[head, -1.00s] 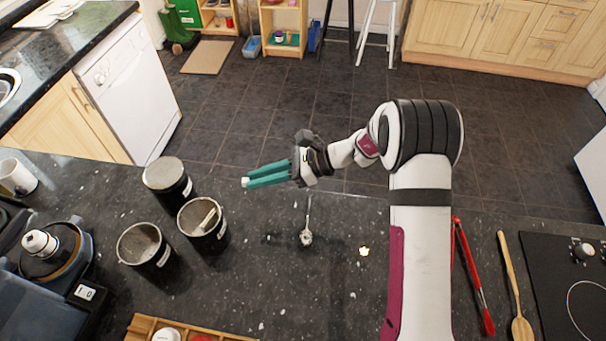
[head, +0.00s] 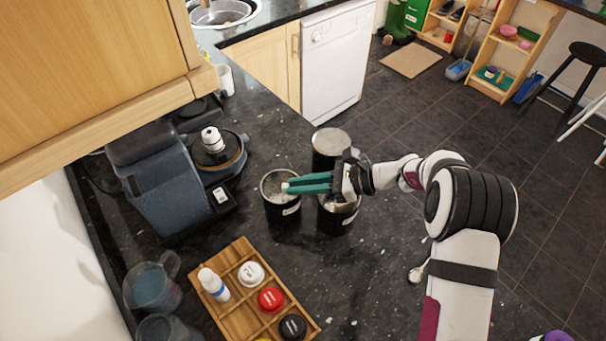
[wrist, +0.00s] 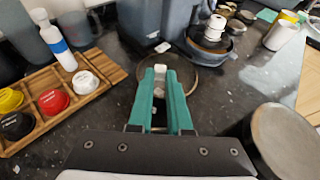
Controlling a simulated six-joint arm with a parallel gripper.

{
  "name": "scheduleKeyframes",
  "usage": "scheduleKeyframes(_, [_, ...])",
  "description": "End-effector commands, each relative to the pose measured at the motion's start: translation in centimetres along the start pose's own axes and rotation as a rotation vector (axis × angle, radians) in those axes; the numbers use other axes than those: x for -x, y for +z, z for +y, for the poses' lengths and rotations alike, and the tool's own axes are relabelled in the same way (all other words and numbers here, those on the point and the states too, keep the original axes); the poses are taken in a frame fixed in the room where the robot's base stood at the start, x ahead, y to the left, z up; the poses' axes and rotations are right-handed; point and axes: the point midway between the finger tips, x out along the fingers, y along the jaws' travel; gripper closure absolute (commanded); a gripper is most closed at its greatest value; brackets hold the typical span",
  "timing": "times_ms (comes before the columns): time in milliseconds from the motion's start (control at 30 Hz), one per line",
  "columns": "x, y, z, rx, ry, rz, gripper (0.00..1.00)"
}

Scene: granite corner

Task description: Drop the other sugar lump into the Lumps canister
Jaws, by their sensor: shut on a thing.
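My gripper (head: 289,187) is shut on a small white sugar lump (head: 284,188), held at its teal fingertips. The lump also shows between the tips in the wrist view (wrist: 160,69). In the head view the tips and lump appear over the mouth of an open dark canister (head: 270,203); its rim shows behind the fingers in the wrist view (wrist: 194,64). A second open canister (head: 338,222) stands to the right, partly hidden under my gripper. A third canister with a grey lid (head: 331,137) stands behind. The labels are too small to read, so I cannot tell which is Lumps.
A wooden tray (head: 238,283) with a white bottle and several coloured caps lies in front. A blue-grey appliance (head: 165,185) stands at the left, with glass jugs (head: 153,287) nearer. Dark counter is free between tray and spoon.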

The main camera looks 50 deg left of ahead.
Motion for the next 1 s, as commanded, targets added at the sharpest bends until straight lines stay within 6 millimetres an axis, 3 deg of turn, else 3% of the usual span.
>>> scheduleKeyframes(267, [-0.1, -0.3, 0.0, -0.001, -0.001, 0.0, 1.0])
scheduleKeyframes(300, [-0.1, -0.3, 0.0, -0.001, -0.001, 0.0, 0.78])
scheduleKeyframes(467, [-0.1, -0.3, 0.0, -0.001, -0.001, 0.0, 0.49])
scheduleKeyframes(867, [-0.1, -0.3, 0.0, -0.001, -0.001, 0.0, 0.48])
scheduleKeyframes(1000, [1.1, -0.3, -0.1, 0.0, -0.004, 0.0, 0.48])
